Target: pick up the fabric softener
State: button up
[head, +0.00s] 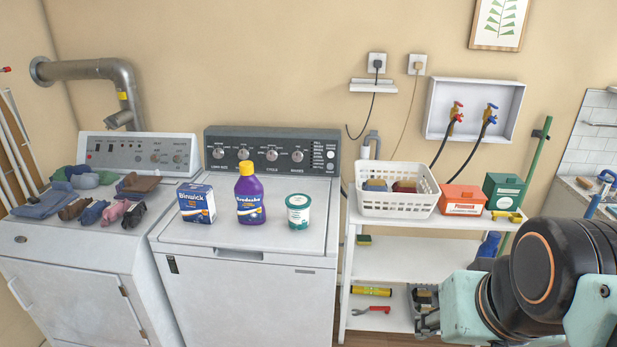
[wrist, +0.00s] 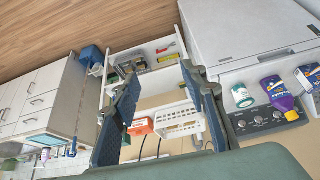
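The fabric softener appears to be the purple bottle with a yellow cap (head: 249,197); its label is not fully readable. It stands upright on the washer's top, between a blue and white box and a small white-and-green tub. The bottle also shows at the right of the wrist view (wrist: 277,91), where the scene is turned over. My gripper (wrist: 158,70) shows two dark fingers spread well apart with nothing between them.
The blue and white box (head: 197,203) and the tub (head: 298,211) stand close beside the bottle on the washer (head: 170,236). Folded socks and cloths (head: 92,213) lie on the left machine. A white shelf (head: 390,265) holds a basket (head: 369,204), a red box (head: 463,199) and a green box (head: 503,190).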

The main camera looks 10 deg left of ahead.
aim_at(249, 192)
jog(key=i+u, duration=0.1)
jog(key=u, duration=1.35)
jog(key=i+l+u, duration=0.1)
jog(key=l+u, duration=0.15)
jog(key=u, duration=0.2)
jog(key=l+u, duration=0.3)
jog(key=u, duration=0.15)
jog(key=l+u, duration=0.6)
jog(key=l, duration=0.15)
jog(key=l+u, duration=0.25)
jog(key=l, duration=0.55)
jog(key=k+l, duration=0.1)
jog(key=l, duration=0.3)
jog(key=k+l, duration=0.1)
jog(key=l, duration=0.25)
jog(key=k+l, duration=0.1)
jog(key=l, duration=0.3)
